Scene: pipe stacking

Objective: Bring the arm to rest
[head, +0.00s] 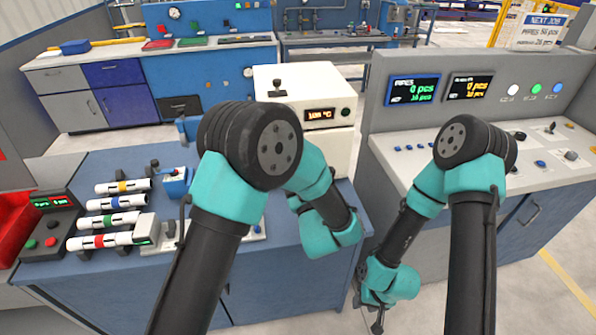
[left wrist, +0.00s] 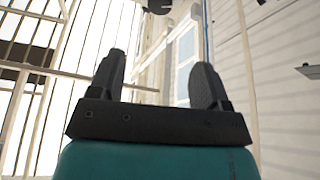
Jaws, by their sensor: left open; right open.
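My right gripper (head: 368,308) hangs low at the end of the right arm, in front of the gap between the blue workbench and the grey console. It is open and small in the head view, with nothing seen in it. My left arm bends down over the blue workbench, and its gripper cannot be made out in the head view. In the left wrist view the left gripper (left wrist: 158,72) is open, its two dark fingers apart with nothing between them. White pipes with coloured bands (head: 110,219) lie side by side on the workbench at left, away from both grippers.
A grey control console (head: 385,150) with two screens stands at right. A small control box (head: 50,222) sits left of the pipes. Open floor (head: 545,280) lies at lower right.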

